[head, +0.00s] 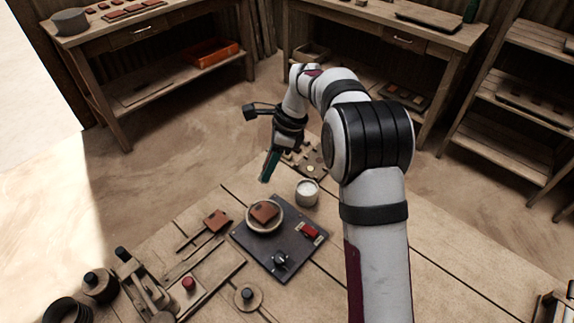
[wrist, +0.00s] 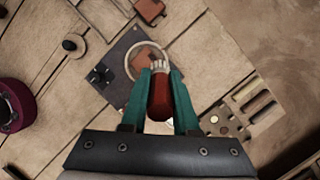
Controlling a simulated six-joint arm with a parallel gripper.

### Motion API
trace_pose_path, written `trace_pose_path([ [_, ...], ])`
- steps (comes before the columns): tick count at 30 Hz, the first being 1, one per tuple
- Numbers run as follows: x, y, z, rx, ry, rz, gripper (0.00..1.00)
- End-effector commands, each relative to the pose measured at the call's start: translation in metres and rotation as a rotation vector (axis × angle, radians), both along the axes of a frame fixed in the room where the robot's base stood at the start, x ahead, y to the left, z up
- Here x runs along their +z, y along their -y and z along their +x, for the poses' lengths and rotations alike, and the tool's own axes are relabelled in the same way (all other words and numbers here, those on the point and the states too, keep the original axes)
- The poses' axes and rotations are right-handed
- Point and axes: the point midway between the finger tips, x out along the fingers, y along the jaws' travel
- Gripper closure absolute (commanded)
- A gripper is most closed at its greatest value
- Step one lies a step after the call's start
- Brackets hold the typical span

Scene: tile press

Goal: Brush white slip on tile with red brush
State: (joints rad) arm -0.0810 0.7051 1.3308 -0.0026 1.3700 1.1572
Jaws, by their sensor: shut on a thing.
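My gripper (head: 268,170) is above the bench, just behind the round stand. In the wrist view its teal fingers (wrist: 160,95) are shut on the red brush (wrist: 168,103), whose pale bristles (wrist: 160,66) point away from the wrist. In the head view the brush is too small to make out. The brown tile (head: 265,211) lies on the pale round stand (head: 264,231), which also shows in the wrist view (wrist: 129,66), partly behind the brush. The cup of white slip (head: 307,191) stands right of the tile in the head view. The bristles are apart from the tile.
The round stand sits on a dark plate (head: 283,265) with a red switch (head: 310,231) and a black knob (head: 281,259). A rack with several small pieces (wrist: 235,118) lies nearby.

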Motion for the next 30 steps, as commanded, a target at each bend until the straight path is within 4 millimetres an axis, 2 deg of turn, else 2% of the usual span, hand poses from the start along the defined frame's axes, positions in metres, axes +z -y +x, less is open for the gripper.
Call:
trace_pose_path([
  [11, -0.018, -0.001, 0.002, -0.033, -0.003, -0.001, 1.00],
  [30, -0.077, -0.001, 0.001, -0.032, -0.004, -0.001, 1.00],
])
